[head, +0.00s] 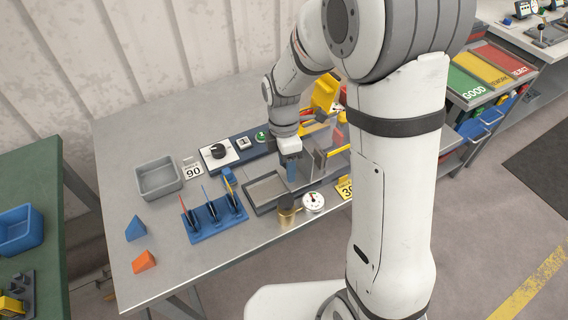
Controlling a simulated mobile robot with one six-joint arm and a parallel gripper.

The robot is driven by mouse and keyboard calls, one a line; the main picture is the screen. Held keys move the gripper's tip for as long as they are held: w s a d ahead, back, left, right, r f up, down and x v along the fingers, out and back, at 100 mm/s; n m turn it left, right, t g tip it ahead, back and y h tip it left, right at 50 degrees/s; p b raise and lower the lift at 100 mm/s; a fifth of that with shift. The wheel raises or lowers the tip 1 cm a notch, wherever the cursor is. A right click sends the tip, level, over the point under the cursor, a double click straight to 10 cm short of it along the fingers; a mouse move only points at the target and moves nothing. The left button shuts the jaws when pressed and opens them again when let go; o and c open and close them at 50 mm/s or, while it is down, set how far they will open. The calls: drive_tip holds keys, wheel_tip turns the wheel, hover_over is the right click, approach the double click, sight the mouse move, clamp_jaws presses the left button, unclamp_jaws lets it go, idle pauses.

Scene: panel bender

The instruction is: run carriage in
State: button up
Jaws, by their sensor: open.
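The panel bender (267,190) is a low grey bed with a raised rim on the grey table. An upright grey plate (317,160) stands across it, just right of my gripper; this looks like part of the carriage, but I cannot tell for sure. Yellow parts (325,93) rise behind it, partly hidden by my arm. My gripper (291,174) points down over the bed, close to the plate. It is open; its fingers are small here, and I cannot tell whether they touch anything.
A control strip (217,152) with a black knob and green button lies behind the bed. A blue rack (214,220) with upright tools, a brass cylinder and a dial gauge (313,202) stand in front. A grey tray (158,177) and two wedges lie left.

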drive_tip(key=shift+r, duration=0.1)
drive_tip(key=r, duration=0.2)
drive_tip(key=w+r, duration=0.1)
drive_tip(key=r, duration=0.4)
drive_tip(key=shift+w+a+r, duration=0.15)
drive_tip(key=shift+w+r, duration=0.05)
drive_tip(key=shift+r, duration=0.05)
